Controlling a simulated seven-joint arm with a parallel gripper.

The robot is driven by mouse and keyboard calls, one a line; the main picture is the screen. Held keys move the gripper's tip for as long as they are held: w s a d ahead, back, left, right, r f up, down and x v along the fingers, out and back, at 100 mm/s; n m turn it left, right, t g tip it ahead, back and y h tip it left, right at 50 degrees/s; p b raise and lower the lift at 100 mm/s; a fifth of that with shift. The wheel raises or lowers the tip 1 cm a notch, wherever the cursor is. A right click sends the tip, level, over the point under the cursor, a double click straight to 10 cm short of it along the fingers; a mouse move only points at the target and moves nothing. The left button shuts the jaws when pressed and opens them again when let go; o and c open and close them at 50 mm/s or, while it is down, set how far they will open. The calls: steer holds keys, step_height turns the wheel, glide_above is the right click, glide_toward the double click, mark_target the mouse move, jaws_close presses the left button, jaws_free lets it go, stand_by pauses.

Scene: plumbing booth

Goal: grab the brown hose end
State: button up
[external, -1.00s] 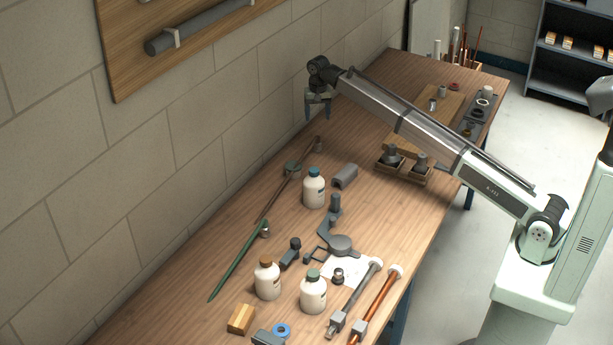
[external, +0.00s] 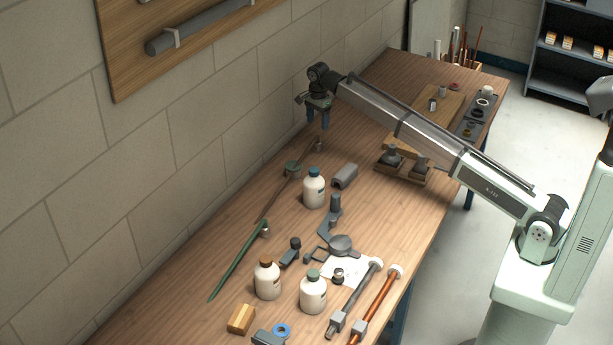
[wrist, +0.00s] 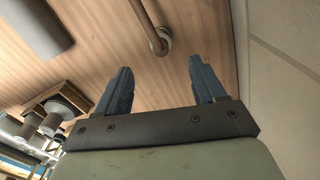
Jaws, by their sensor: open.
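The brown hose (external: 275,203) lies slanting across the bench near the wall, passing a grey-green fitting (external: 293,168). Its far brown end (external: 318,146) shows just below my gripper (external: 318,124). In the wrist view the brown hose (wrist: 146,22) comes in from the top and stops at a pale, ring-like piece (wrist: 162,45). That end shows between and beyond the two blue fingers of my gripper (wrist: 160,64). My gripper is open and empty, pointing down above the bench, apart from the hose.
A green hose (external: 237,262) lies nearer on the bench. A white bottle (external: 313,188) and a grey block (external: 344,176) stand right of the brown hose. A wooden holder with grey fittings (external: 403,168) is further right. The wall (wrist: 285,90) runs close on the gripper's right in the wrist view.

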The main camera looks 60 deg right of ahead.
mark_target(317, 141)
step_height(317, 141, down, 11)
steer(key=shift+w+f, duration=0.1)
steer(key=c, duration=1.1)
stand_by(0.4)
